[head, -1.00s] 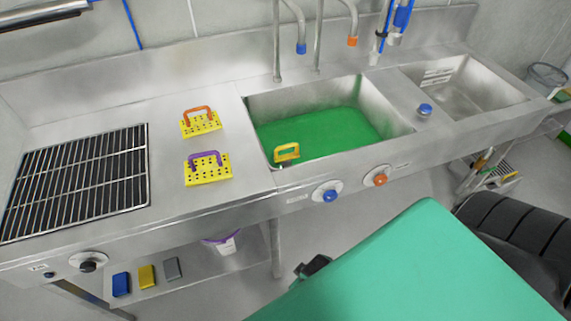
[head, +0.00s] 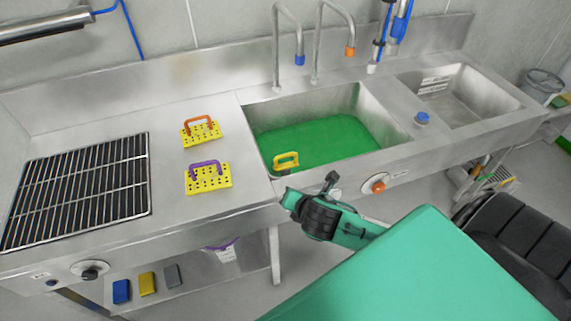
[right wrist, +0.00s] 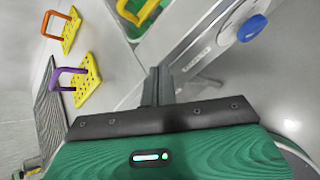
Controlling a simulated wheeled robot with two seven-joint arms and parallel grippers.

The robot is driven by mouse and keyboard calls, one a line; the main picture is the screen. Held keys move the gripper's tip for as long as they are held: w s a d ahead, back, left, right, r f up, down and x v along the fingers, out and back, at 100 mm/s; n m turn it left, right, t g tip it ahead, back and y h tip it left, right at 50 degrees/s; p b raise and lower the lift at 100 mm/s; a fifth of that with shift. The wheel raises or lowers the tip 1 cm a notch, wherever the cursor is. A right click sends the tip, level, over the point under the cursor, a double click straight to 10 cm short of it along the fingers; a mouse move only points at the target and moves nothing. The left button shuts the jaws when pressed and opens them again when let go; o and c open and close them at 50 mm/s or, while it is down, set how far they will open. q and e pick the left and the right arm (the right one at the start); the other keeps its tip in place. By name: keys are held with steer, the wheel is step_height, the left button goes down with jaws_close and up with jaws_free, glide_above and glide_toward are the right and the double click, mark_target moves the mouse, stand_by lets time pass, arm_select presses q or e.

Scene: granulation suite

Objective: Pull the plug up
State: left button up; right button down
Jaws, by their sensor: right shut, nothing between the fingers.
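The plug shows as a yellow handle (head: 286,160) standing in green liquid (head: 320,139) at the near left corner of the sink (head: 362,100). What is under the liquid there is hidden. In the right wrist view the yellow handle (right wrist: 150,14) is cut off by the top edge. My right gripper (head: 332,181) is in front of the sink's front face, to the right of the handle and nearer to me, apart from it. Its fingers (right wrist: 158,84) are together and empty. My left gripper is in neither view.
Two yellow perforated plates, one with an orange handle (head: 198,123) and one with a purple handle (head: 208,170), sit left of the sink. A grill (head: 80,190) is farther left. Taps (head: 317,50) rise behind the sink.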

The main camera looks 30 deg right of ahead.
steer(key=w+d+n, duration=0.1)
steer(key=n, duration=0.1)
steer(key=w+d+r+n+t, duration=0.1)
steer(key=w+n, duration=0.1)
steer(key=n, duration=0.1)
steer(key=w+d+r+n, duration=0.1)
steer(key=n, duration=0.1)
steer(key=shift+w+d+r+n+t+h, duration=0.15)
steer(key=shift+w+r+n+t+h, duration=0.15)
steer(key=shift+w+n+t, duration=0.1)
steer(key=p+x, duration=0.1)
steer(key=x, duration=0.9)
steer(key=shift+s+f+p, duration=0.1)
steer(key=shift+f+p, duration=0.05)
steer(key=shift+p, duration=0.2)
step_height(320, 180, up, 5)
steer(key=p, duration=0.7)
glide_above(285, 165)
steer(key=s+a, duration=0.2)
steer(key=s, duration=0.1)
steer(key=shift+w+d+r, duration=0.2)
steer(key=shift+d, duration=0.05)
